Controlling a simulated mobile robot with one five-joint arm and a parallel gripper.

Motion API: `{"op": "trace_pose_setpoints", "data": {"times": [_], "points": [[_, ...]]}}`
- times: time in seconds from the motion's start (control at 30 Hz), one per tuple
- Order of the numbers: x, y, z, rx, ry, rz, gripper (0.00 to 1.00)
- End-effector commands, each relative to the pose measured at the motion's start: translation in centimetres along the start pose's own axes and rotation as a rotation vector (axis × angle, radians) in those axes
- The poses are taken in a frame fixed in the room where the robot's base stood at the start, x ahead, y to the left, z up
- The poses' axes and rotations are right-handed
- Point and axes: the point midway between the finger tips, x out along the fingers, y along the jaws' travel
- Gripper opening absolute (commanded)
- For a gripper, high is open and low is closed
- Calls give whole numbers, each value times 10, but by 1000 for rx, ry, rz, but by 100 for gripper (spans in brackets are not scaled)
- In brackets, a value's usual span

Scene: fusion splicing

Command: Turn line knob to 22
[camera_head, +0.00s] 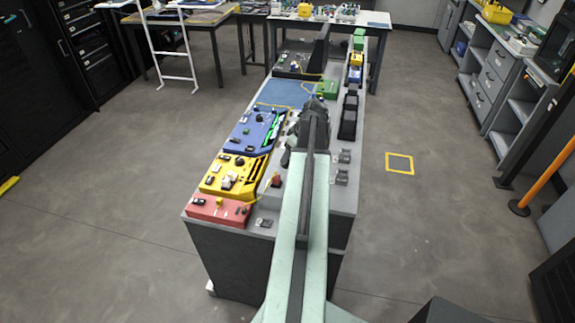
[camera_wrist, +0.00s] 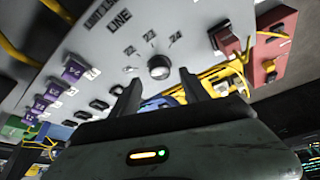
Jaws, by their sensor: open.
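The line knob (camera_wrist: 159,67) is a small round knob with a pale face on a light grey panel (camera_wrist: 95,45), below the word LINE in the wrist view. In the head view my arm covers this area and the knob cannot be made out.
A red switch block (camera_wrist: 228,42) stands right of the knob, with a yellow cable (camera_wrist: 268,35) near it. Several purple connectors (camera_wrist: 75,70) line the left. In the head view, blue (camera_head: 255,132), yellow (camera_head: 232,175) and red (camera_head: 218,210) panels lie along the bench's left side.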

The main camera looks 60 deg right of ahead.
Motion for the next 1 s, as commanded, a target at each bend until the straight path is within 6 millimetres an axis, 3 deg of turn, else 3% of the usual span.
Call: {"op": "trace_pose_setpoints", "data": {"times": [0.03, 0.13, 0.43, 0.47, 0.63, 1.0], "points": [[19, 0, 3, -1, 0, 0, 54], [31, 0, 2, 0, 0, 0, 54], [32, -1, -1, -1, 0, 0, 54], [32, -1, -1, -1, 0, 0, 48], [32, -1, -1, -1, 0, -1, 1], [32, -3, -1, 49, 0, 19, 0]]}}
